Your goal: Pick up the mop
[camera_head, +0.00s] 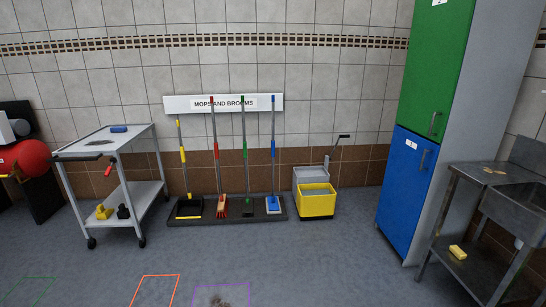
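Several long-handled tools stand upright in a dark floor tray (228,220) against the back wall, under a white sign (178,104) reading "MOPS AND BROOMS". The blue-handled tool (273,150) at the right end has a flat blue and white head and looks like a mop. To its left are a green-handled tool (243,150) with a dark head, a red-handled broom (215,150) with reddish bristles, and a yellow-handled dustpan (182,158). Neither of my grippers is in view.
A yellow and grey bucket (317,203) stands right of the tray. A grey cart (150,190) is at left, tall green and blue cabinets (405,190) and a metal sink table (462,190) at right. The floor (300,260) before the tray is open, with coloured outlines and a dark stain (216,301).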

